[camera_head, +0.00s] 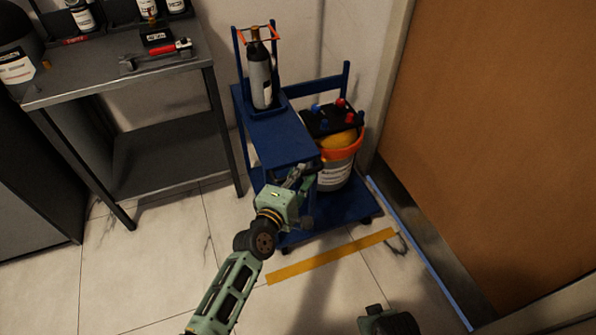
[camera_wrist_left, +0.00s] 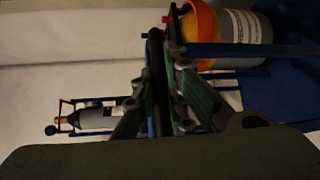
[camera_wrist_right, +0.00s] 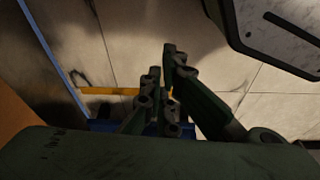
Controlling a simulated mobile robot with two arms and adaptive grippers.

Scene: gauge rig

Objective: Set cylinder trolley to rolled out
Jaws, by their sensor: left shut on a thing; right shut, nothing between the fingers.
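The cylinder trolley (camera_head: 285,140) is a blue frame standing against the wall, behind a yellow floor strip (camera_head: 330,257). A large pale cylinder (camera_head: 335,172) with an orange collar sits on its base, and it also shows in the left wrist view (camera_wrist_left: 240,35). A small grey bottle (camera_head: 260,75) stands on its upper shelf. My left gripper (camera_head: 303,176) is at the trolley's near side, shut on a dark bar (camera_wrist_left: 156,75) that looks like the trolley's handle. My right gripper (camera_wrist_right: 165,70) is shut and empty above the floor.
A grey metal bench (camera_head: 130,80) with tools and bottles stands at the left. A brown door (camera_head: 500,110) is at the right, with a blue strip (camera_head: 420,255) along the floor beside it. The tiled floor in front of the trolley is largely clear.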

